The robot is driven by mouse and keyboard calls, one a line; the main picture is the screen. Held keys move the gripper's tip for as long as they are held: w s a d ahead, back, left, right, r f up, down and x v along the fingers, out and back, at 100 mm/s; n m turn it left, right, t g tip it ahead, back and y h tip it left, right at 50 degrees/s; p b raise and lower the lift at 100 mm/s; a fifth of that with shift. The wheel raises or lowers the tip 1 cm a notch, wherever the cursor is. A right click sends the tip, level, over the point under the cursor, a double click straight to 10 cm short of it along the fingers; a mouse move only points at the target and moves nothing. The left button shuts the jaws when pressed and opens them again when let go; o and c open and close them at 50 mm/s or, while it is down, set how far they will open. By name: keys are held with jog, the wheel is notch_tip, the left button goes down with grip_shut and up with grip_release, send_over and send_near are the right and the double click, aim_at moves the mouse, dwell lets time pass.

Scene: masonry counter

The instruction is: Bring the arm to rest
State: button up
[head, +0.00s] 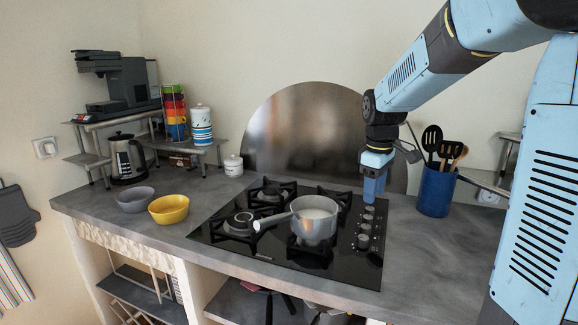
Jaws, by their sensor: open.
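My arm comes in from the upper right in the head view and bends down over the counter. My gripper (374,190) points down above the right side of the black gas hob (215,222), close to its knobs. No object shows between its fingers, which look small and are seen edge-on. A grey saucepan (316,231) with a pale content stands on the hob's front burner, to the left of my gripper and apart from it. Its handle (272,221) points left.
A blue utensil pot (436,193) stands right of my gripper. A yellow bowl (169,209) and a grey bowl (135,200) sit at left. A kettle (127,160), coffee machine (128,85), coloured cup stack (175,115) and white jar (233,166) stand behind. The front-right counter (425,265) is clear.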

jog(key=s+r+m+t, duration=0.2)
jog(key=s+m, duration=0.2)
jog(key=s, duration=0.7)
jog(key=s+r+m+t, duration=0.2)
jog(key=s+m, duration=0.3)
jog(key=s, duration=0.7)
jog(key=shift+s+d+r+m+t, duration=0.3)
jog(key=shift+d+r, duration=0.05)
jog(key=shift+r, duration=0.35)
grip_shut()
dwell(0.4)
